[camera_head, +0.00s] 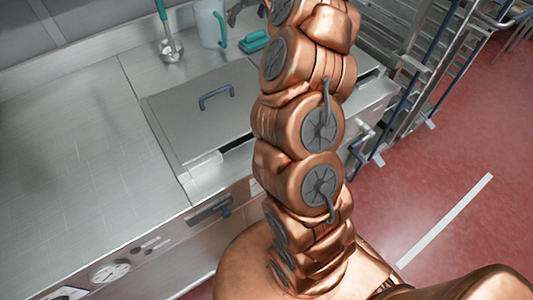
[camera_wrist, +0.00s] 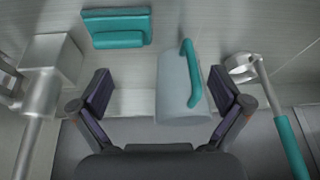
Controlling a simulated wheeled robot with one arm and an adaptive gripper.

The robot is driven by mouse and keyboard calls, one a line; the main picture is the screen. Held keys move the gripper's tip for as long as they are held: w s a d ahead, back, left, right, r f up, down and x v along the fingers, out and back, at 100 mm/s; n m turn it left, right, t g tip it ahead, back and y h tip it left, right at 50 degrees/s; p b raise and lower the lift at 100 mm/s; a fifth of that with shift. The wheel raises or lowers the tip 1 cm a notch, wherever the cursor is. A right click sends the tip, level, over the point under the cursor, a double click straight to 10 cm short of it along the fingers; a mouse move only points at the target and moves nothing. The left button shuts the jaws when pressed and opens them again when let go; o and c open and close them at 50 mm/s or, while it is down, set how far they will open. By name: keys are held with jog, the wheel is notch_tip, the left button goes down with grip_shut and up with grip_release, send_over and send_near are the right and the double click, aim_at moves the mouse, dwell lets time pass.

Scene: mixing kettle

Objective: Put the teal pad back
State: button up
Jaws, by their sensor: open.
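The teal pad (camera_head: 254,41) lies on the steel counter at the back, just right of the grey jug, in the head view. In the wrist view the teal pad (camera_wrist: 117,28) is at the upper left, beyond the fingertips, with nothing holding it. My gripper (camera_wrist: 160,92) is open, with its two dark finger pads wide apart. The grey jug with a teal handle (camera_wrist: 183,90) shows between the fingers, closer to the right one; I cannot tell the height gap. In the head view my arm hides most of my gripper.
A ladle with a teal handle (camera_head: 170,46) stands left of the jug (camera_head: 209,24). A steel block (camera_wrist: 52,58) with a pipe is at the wrist view's left. The kettle's hinged lid (camera_head: 200,110) is closed. The counter's left part (camera_head: 70,130) is clear.

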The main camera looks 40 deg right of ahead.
jog(key=s+a+r+n+g+y, duration=0.1)
jog(key=s+a+r, duration=0.1)
jog(key=s+a, duration=0.75)
jog(key=s+a+r+n+g+y, duration=0.15)
jog(key=s+a, duration=0.45)
jog(key=a, duration=0.7)
jog(key=s+a+f+g+h, duration=0.1)
jog(key=s+f, duration=0.1)
jog(key=s, duration=0.8)
jog(key=s+a+f+m+g+h, duration=0.1)
jog(key=s+a+f, duration=0.1)
jog(key=s, duration=0.8)
jog(key=s+a+f+m+g+h, duration=0.1)
jog(key=s+f, duration=0.2)
jog(key=s, duration=0.7)
jog(key=shift+s+a+g, duration=0.25)
jog(key=shift+g, duration=0.1)
jog(key=shift+f+m, duration=0.1)
jog(key=shift+m, duration=0.15)
jog(key=shift+r+p, duration=0.35)
